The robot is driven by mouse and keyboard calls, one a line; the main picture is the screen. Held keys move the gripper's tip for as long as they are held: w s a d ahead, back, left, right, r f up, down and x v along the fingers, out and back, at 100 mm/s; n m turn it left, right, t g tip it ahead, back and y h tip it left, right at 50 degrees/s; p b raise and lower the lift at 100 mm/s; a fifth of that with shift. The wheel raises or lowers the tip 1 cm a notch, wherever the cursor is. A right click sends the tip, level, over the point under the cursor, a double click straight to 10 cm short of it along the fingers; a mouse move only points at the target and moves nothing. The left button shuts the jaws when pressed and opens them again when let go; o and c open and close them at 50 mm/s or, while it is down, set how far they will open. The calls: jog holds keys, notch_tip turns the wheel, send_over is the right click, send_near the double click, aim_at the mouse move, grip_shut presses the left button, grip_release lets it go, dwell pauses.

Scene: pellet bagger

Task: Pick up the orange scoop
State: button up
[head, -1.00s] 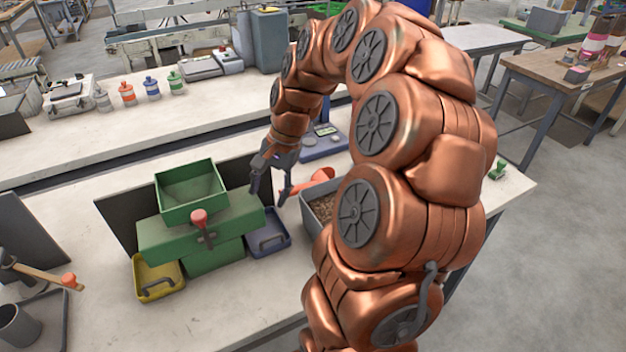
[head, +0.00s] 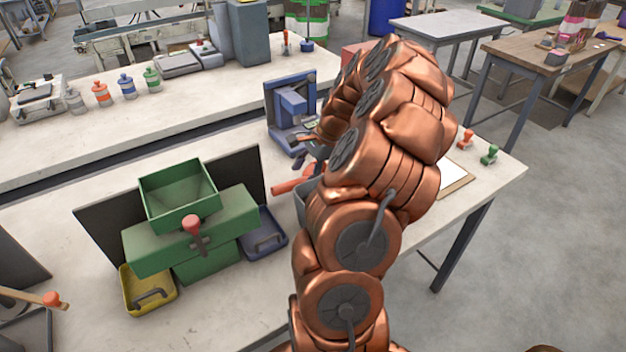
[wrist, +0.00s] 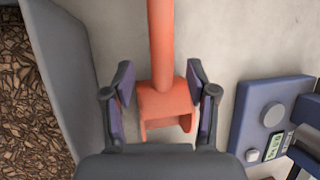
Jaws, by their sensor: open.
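The orange scoop (wrist: 165,103) lies on the bench in the wrist view, its handle running to the top of the picture. My gripper (wrist: 163,78) is open, with one finger on each side of the scoop, near where the handle meets the scoop's head. Gaps show between the fingers and the scoop. In the head view the scoop (head: 292,183) shows partly beside the bin, and my gripper (head: 299,160) is mostly hidden behind my arm.
A grey bin (wrist: 68,70) of brown pellets stands just left of my gripper in the wrist view. A blue scale (wrist: 250,118) is at the right. In the head view, the green bagger (head: 190,230) stands left, with blue (head: 262,240) and yellow trays (head: 150,295).

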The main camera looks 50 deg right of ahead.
aim_at(298, 181)
jog(key=shift+p+x, duration=1.05)
jog(key=shift+x, duration=1.55)
jog(key=shift+w+a+r, duration=0.1)
jog(key=shift+a+r, duration=0.05)
grip_shut()
